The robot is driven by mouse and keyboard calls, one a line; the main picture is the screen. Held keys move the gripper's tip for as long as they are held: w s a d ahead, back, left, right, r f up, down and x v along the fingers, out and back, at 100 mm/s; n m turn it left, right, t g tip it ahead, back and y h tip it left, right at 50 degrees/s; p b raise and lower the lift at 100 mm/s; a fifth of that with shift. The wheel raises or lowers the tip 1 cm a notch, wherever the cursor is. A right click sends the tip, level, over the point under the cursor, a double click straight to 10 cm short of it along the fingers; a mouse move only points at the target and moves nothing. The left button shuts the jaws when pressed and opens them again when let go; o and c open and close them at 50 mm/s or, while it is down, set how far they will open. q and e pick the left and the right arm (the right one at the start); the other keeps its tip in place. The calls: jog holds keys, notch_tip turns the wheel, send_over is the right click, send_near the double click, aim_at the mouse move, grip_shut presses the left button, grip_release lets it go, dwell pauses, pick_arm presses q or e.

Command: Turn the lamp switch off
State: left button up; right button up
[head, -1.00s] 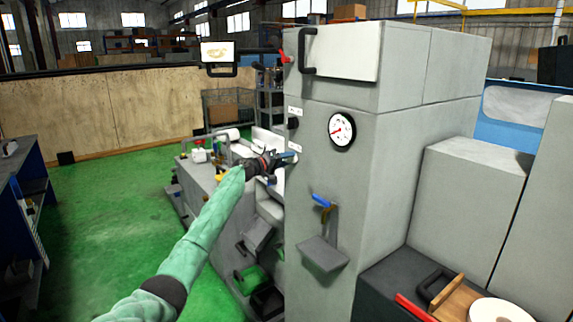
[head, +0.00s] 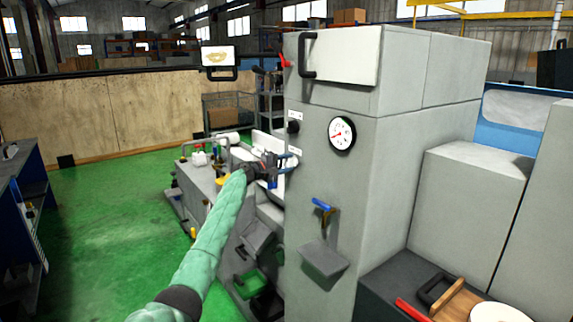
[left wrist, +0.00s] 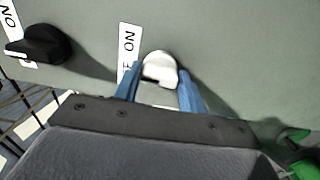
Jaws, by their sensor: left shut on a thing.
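A white switch knob (left wrist: 160,68) sits on the grey machine panel in the left wrist view, beside a white label (left wrist: 129,50) on which "ON" can be read. My left gripper (left wrist: 158,95) has its blue fingers on both sides of the knob and is shut on it. In the head view my left gripper (head: 284,165) is at the left edge of the grey cabinet (head: 325,170), below a black knob (head: 293,127); the white knob is too small to tell there. The black knob also shows in the left wrist view (left wrist: 38,45). My right gripper is not in view.
A pressure gauge (head: 341,133) and a blue-handled valve (head: 322,205) are on the cabinet front, right of my left gripper. A grey shelf (head: 324,258) juts out below. Green floor (head: 110,230) is open at left.

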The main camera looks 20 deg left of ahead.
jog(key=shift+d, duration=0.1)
pick_arm(q)
jog(key=o, duration=0.9)
jog(key=shift+o, duration=0.2)
jog(key=shift+a, duration=0.1)
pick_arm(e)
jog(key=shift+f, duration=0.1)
pick_arm(q)
jog(key=b+v, duration=0.2)
jog(key=v, duration=0.5)
jog(key=shift+s+a+b, duration=0.25)
jog(key=shift+s+b, duration=0.05)
jog(key=shift+b, duration=0.05)
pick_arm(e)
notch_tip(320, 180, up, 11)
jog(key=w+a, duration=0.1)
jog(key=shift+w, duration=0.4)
pick_arm(q)
jog(key=shift+f, duration=0.1)
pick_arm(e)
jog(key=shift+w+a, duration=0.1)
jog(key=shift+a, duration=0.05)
